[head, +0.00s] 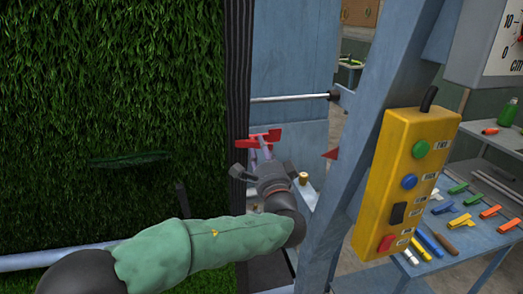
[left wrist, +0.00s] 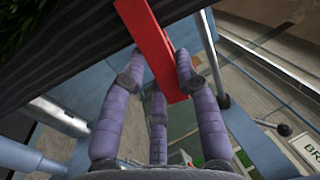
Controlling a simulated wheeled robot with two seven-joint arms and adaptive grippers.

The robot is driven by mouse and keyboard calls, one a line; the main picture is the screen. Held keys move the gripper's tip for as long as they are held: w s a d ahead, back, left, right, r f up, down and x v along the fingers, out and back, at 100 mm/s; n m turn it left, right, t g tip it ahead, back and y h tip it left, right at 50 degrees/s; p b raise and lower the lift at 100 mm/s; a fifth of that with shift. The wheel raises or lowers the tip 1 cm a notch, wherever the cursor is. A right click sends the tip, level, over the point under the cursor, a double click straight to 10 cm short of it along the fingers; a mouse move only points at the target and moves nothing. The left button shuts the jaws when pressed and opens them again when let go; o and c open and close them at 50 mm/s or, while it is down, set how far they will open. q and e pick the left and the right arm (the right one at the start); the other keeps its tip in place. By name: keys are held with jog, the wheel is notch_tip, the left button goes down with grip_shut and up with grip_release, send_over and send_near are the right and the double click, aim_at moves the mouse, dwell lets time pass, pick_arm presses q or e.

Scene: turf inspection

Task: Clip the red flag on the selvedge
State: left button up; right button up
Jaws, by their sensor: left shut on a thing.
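The red flag (head: 262,137) is a red clip-like piece, also seen in the left wrist view (left wrist: 155,45). My left gripper (head: 259,152) is shut on it, with purple-grey fingers on both sides of it in the left wrist view (left wrist: 163,78). The selvedge (head: 238,75) is the dark ribbed strip along the turf's right edge; it fills the upper left of the left wrist view (left wrist: 70,50). The flag's far end overlaps the selvedge in both views. I cannot tell whether it touches or straddles the edge. My right gripper is not in view.
The green turf (head: 110,80) hangs at the left. A blue frame post (head: 375,115) carries a yellow button box (head: 408,180) close right of my arm. A metal rod (head: 295,98) runs behind the flag. A blue table (head: 480,235) at the right holds several coloured clips.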

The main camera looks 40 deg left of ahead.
pick_arm(q)
jog(key=o, duration=1)
jog(key=shift+s+d, duration=0.1)
jog(key=shift+s, duration=0.05)
